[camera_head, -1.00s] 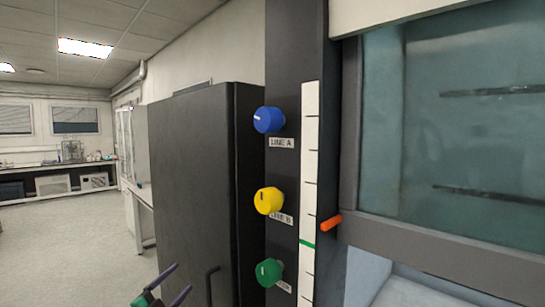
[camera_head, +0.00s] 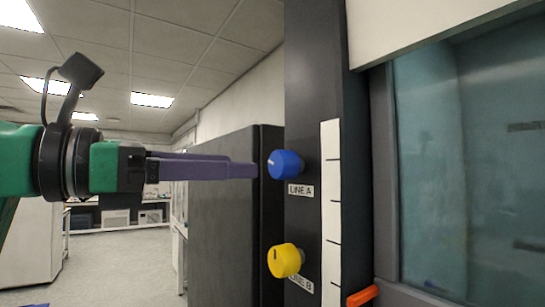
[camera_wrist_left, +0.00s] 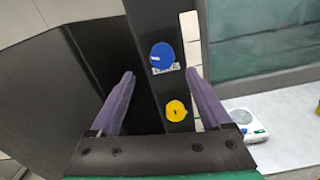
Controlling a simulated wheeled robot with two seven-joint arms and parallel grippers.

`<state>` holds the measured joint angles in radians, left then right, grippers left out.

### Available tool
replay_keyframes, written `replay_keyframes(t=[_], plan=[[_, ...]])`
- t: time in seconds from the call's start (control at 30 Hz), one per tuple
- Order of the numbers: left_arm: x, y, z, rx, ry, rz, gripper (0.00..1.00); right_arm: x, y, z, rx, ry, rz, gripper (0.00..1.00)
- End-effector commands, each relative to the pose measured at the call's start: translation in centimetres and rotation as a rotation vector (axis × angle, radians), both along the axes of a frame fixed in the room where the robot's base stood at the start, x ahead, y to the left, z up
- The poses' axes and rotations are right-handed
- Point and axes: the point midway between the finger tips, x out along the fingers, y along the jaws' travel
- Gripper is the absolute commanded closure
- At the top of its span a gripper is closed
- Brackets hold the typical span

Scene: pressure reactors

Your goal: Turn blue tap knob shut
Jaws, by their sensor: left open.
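The blue tap knob (camera_head: 285,164) sticks out of a dark upright panel above a label reading LINE A. Its white pointer mark shows on its face, lying roughly level in the left wrist view, where the blue knob (camera_wrist_left: 162,56) sits ahead of the fingers and between their lines. My left gripper (camera_head: 256,170) comes in from the left with purple fingers, level with the knob. Its tips end just short of the knob, a small gap apart from it. In the left wrist view the left gripper (camera_wrist_left: 162,75) is open and empty. My right gripper is not in view.
A yellow knob (camera_head: 285,260) sits below the blue one on the same panel. A white scale strip (camera_head: 331,210) runs beside them. An orange handle (camera_head: 362,296) and a glass-fronted hood (camera_head: 470,170) are at right. A dark cabinet (camera_head: 225,220) stands behind the fingers.

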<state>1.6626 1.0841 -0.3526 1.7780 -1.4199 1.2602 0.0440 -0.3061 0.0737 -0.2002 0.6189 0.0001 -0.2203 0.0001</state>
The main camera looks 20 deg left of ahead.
Motion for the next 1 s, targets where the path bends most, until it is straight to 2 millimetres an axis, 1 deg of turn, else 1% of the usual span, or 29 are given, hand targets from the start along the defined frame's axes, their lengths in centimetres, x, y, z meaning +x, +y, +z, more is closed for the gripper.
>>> replay_keyframes(t=[0.03, 0.1, 0.2, 0.3, 0.4, 0.6, 0.63, 0.67, 0.7, 0.77, 0.8, 0.83, 1.0], plan=[[1.0, -1.0, 0.4, 0.002, 0.003, -0.004, 0.19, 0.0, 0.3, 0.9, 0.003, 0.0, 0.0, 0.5], [2.4, -2.1, 0.5, 0.002, 0.002, -0.005, 0.19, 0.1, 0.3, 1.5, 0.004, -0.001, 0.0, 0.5], [4.1, -3.5, 0.4, 0.0, 0.003, -0.005, 0.19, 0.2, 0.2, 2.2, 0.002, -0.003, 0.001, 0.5], [5.1, -4.3, 0.3, -0.002, 0.001, -0.004, 0.19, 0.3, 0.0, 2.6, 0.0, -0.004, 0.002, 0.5], [5.5, -4.6, 0.1, -0.002, -0.001, -0.002, 0.19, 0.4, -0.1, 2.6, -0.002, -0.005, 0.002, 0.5], [5.6, -4.7, 0.0, -0.002, -0.001, -0.002, 0.19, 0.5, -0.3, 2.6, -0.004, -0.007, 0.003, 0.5], [5.6, -4.7, 0.0, -0.002, -0.001, -0.002, 0.26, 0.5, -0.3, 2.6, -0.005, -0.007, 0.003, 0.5], [5.6, -4.7, 0.0, -0.002, -0.001, -0.002, 0.38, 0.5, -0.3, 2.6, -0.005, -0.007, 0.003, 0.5], [5.6, -4.6, 0.0, -0.002, -0.001, -0.002, 0.53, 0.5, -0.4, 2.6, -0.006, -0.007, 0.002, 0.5], [5.6, -4.6, 0.0, -0.002, -0.001, -0.002, 0.76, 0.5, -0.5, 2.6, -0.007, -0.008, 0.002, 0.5], [5.5, -4.6, 0.0, -0.002, -0.001, -0.003, 0.91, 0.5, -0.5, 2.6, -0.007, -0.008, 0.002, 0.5], [5.5, -4.6, 0.0, -0.002, -0.001, -0.003, 1.0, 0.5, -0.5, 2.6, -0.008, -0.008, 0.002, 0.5], [5.5, -4.6, 0.0, 0.001, -0.003, -0.003, 1.0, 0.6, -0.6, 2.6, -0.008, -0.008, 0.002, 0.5]])
